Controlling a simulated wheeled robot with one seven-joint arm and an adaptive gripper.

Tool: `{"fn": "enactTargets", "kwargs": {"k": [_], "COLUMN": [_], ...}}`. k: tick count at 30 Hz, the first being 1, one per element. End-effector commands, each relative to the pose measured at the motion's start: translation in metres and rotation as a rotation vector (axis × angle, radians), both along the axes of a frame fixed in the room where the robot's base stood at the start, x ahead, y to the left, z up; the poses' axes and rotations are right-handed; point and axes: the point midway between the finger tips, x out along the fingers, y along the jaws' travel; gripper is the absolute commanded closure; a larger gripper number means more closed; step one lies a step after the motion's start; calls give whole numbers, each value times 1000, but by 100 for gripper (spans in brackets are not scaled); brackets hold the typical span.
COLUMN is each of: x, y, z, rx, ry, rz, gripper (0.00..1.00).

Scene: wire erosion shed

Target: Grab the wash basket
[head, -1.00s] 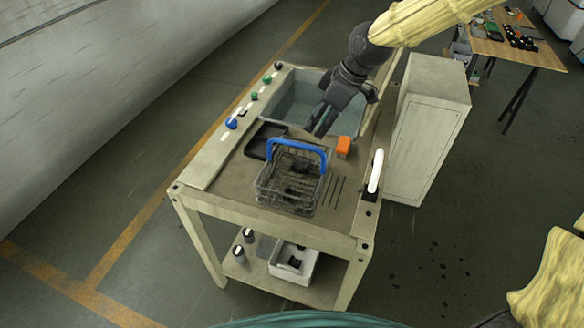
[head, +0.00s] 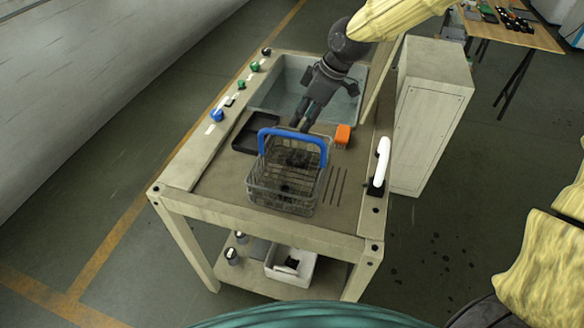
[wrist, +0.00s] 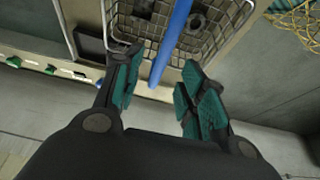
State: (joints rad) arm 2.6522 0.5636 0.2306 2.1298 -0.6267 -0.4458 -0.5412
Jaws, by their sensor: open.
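The wash basket (head: 283,190) is a wire mesh basket with a blue handle (head: 292,133) standing up over it. It stands on the wash station's worktop with dark parts inside. My gripper (head: 303,122) is just behind the handle in the head view, pointing down toward it. In the wrist view the basket (wrist: 215,38) fills the top and the blue handle (wrist: 172,45) runs toward the gap between my open fingers (wrist: 155,92). The fingers appear apart from the handle, with nothing held.
A sink (head: 290,85) lies behind the basket. A black tray (head: 256,132) is to its left and an orange block (head: 343,134) to its right. A white handle (head: 381,163) stands at the worktop's right edge. A white bin (head: 291,265) is on the lower shelf.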

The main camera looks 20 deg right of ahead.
Motion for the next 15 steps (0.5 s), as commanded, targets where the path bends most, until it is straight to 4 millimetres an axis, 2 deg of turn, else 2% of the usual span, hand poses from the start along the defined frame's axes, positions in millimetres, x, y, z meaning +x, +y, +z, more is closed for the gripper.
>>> {"fn": "enactTargets", "kwargs": {"k": [6, 15], "x": [4, 6], "y": [6, 9], "z": [-20, -29], "rx": [0, 0], "ry": [2, 0], "rz": [-3, -3], "gripper": [59, 59]}}
